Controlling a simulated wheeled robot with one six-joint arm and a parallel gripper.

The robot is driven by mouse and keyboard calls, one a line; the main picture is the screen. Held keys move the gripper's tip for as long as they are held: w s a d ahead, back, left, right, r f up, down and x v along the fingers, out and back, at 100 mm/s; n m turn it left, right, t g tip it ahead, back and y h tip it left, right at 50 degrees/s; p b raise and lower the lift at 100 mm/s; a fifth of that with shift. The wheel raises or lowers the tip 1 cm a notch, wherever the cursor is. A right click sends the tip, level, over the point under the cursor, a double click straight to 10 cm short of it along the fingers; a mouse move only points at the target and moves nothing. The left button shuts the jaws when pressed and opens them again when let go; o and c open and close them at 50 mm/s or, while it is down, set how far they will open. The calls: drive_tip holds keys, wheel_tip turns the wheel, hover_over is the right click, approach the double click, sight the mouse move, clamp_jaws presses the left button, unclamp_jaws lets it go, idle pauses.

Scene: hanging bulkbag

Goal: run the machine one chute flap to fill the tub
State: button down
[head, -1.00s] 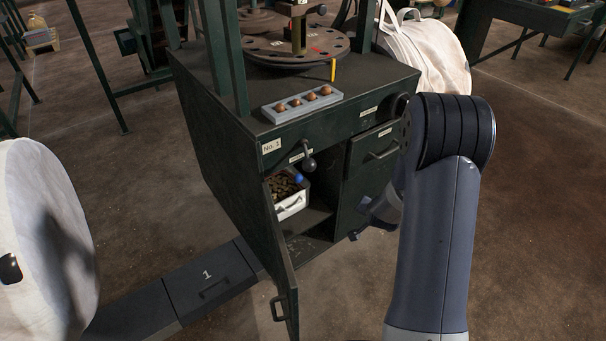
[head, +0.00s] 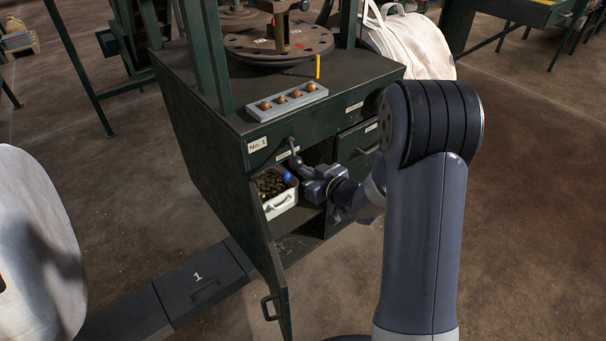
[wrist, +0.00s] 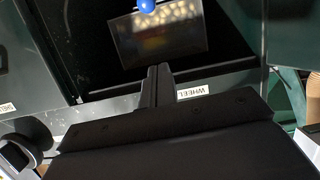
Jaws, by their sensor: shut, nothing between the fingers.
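The machine marked No. 1 (head: 222,150) is a dark green cabinet with its lower door (head: 270,255) swung open. A white tub (head: 281,204) holding brown-green lumps stands inside. A blue ball (head: 287,177) shows above the tub's right side, and in the wrist view (wrist: 146,5) beyond my fingertips. A dark lever with a round knob (head: 295,161) hangs from the front panel above the opening. My gripper (head: 303,174) is shut and empty, close to the knob and ball; I cannot tell whether it touches either. Its closed fingers show in the wrist view (wrist: 158,72).
A grey rack (head: 287,104) with several brown balls sits on the cabinet top, below a round plate (head: 280,45). White bags stand left (head: 35,240) and behind (head: 415,45). Floor at right is clear.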

drive_tip(key=b, duration=0.3)
hover_over(288, 178)
wheel_tip(288, 178, down, 3)
drive_tip(key=f, duration=0.2)
drive_tip(key=s+f+b, duration=0.1)
drive_tip(key=shift+d+f, duration=0.1)
drive_tip(key=shift+d, duration=0.25)
drive_tip(key=shift+s+d+f+b, duration=0.2)
drive_tip(key=shift+f+b, duration=0.2)
drive_tip(key=shift+f, duration=0.25)
drive_tip(key=shift+s+d+f+b, duration=0.15)
drive_tip(key=shift+f+b, duration=0.25)
drive_tip(key=shift+f, duration=0.2)
